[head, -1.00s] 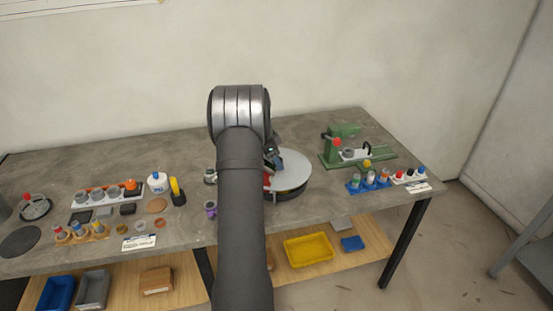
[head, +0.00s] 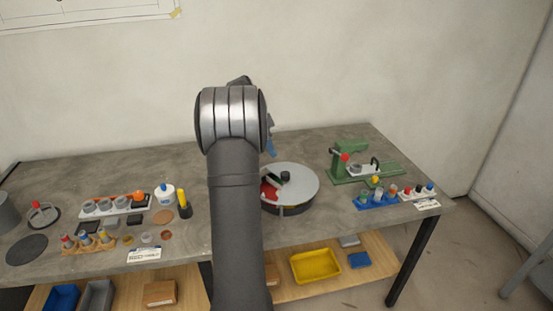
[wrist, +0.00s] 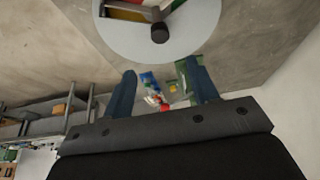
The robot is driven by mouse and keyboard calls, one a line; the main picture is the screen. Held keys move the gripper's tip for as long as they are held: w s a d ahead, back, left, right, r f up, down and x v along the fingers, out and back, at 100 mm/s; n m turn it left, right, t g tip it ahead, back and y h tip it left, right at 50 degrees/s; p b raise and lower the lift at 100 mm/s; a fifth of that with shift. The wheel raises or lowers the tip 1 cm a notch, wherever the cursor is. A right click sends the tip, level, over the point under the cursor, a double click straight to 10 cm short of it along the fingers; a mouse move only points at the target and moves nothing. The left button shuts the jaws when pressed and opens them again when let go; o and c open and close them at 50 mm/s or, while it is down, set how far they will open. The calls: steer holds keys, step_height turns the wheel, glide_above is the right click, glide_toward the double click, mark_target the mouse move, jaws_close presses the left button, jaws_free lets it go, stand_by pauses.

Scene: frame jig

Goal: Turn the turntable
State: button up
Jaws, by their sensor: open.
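The turntable (head: 306,183) is a round light-grey disc on a dark base, right of my arm in the head view. A black knob (head: 285,176) stands on it, beside an opening showing red and a pale strip. In the wrist view the turntable (wrist: 120,40) fills the top, with the knob (wrist: 160,33) near the opening, where red, yellow and green show. My gripper (wrist: 160,80) is open and empty, its two blue fingers apart from the disc. In the head view my arm hides most of the gripper; a blue finger (head: 270,137) shows above the turntable.
A green fixture (head: 350,160) and a blue rack (head: 378,201) of small parts stand right of the turntable. A white bottle (head: 165,194), a yellow-capped bottle (head: 184,205) and racks of parts stand at left. Bare tabletop lies around the turntable's right side.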

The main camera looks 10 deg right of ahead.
mark_target(285, 173)
steer(key=v, duration=0.3)
steer(key=shift+a+r, duration=0.2)
steer(key=shift+r, duration=0.15)
steer(key=x, duration=1.7)
steer(key=shift+d+f, duration=0.2)
steer(key=shift+r, duration=0.1)
